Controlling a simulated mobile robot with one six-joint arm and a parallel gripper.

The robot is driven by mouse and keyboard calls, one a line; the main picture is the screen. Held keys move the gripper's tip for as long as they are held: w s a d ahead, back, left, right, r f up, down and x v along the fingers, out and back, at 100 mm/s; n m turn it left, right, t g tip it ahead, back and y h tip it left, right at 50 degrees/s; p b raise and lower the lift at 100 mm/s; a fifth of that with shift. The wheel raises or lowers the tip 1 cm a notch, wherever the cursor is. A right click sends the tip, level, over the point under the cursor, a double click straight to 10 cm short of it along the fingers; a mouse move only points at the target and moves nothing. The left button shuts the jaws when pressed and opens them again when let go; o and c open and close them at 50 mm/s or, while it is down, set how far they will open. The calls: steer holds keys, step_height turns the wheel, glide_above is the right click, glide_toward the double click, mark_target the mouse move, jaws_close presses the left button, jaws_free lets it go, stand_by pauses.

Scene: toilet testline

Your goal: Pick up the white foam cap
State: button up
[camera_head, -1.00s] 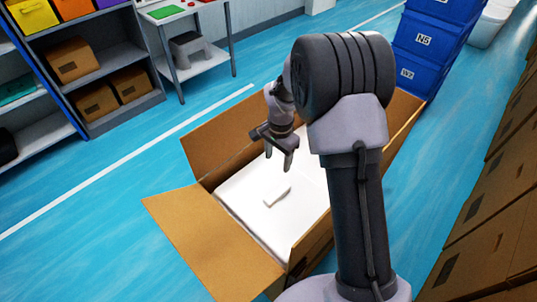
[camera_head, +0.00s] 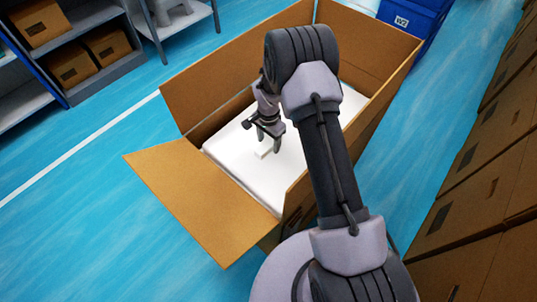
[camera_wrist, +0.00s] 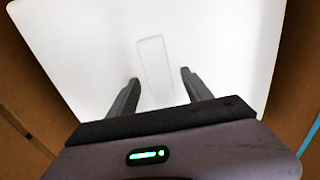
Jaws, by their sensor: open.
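The white foam cap (camera_head: 245,178) lies flat inside the open cardboard box. A small raised white block (camera_head: 263,153) stands out from its top. In the wrist view the cap (camera_wrist: 75,45) fills most of the picture, and the block shows as a faint upright rectangle (camera_wrist: 154,60). My gripper (camera_head: 269,145) points down close to the block and partly covers it in the head view. In the wrist view my gripper (camera_wrist: 160,77) is open, with one finger on each side of the block's near part. I cannot tell how high the fingertips are above the cap.
The cardboard box (camera_head: 222,95) has tall walls around the cap, and one flap (camera_head: 185,205) folds outward at the front left. Blue bins (camera_head: 410,18) stand behind it. Cartons (camera_head: 465,205) line the right side. The blue floor at left is clear.

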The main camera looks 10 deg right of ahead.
jaws_close()
stand_by(1.4)
